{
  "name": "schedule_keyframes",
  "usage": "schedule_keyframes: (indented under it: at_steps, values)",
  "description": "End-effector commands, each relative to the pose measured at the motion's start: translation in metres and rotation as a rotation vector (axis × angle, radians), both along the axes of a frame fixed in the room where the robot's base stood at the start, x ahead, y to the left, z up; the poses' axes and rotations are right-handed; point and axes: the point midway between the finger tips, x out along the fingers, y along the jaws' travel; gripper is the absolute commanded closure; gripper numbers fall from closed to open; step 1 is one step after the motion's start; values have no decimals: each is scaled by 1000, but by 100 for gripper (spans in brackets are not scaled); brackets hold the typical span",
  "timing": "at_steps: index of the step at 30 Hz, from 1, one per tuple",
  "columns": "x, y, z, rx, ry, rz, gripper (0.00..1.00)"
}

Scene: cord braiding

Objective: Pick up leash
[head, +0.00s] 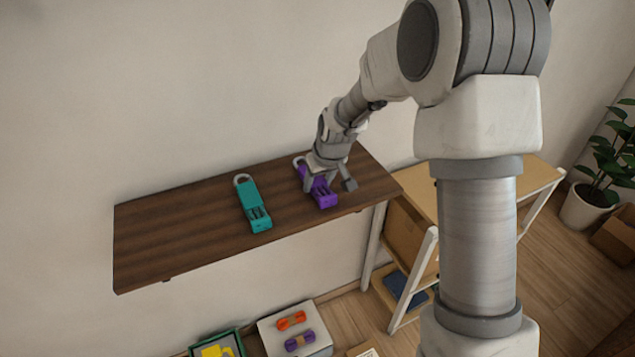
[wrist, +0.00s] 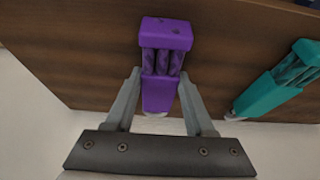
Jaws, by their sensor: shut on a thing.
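A purple holder-shaped object (head: 321,191), which looks like the leash, lies on the dark wooden shelf (head: 170,239). It has a light loop at its back end. My gripper (head: 330,186) is over it on the shelf. In the wrist view the purple leash (wrist: 163,97) lies between the two fingers (wrist: 158,88), which are shut on its middle. A teal object of the same shape (head: 253,206) lies apart to the left in the head view; it shows at the right in the wrist view (wrist: 285,82).
The shelf is fixed to the wall, with free room at its left end. Below are a white box (head: 270,335) with an orange bundle (head: 291,320) and a purple bundle (head: 299,341). A wooden rack (head: 480,190) and a potted plant (head: 605,170) stand at the right.

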Motion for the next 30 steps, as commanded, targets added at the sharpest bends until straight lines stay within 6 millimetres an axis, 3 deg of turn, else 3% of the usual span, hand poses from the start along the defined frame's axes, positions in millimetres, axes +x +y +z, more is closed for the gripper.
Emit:
schedule_keyframes:
  at_steps: [5,11,21,30]
  values:
    - [0,0,8,0,-1,1,100]
    - [1,0,51,1,-10,0,100]
    - [-53,-53,89,0,-4,-5,100]
    - [-79,-77,111,1,-2,-2,100]
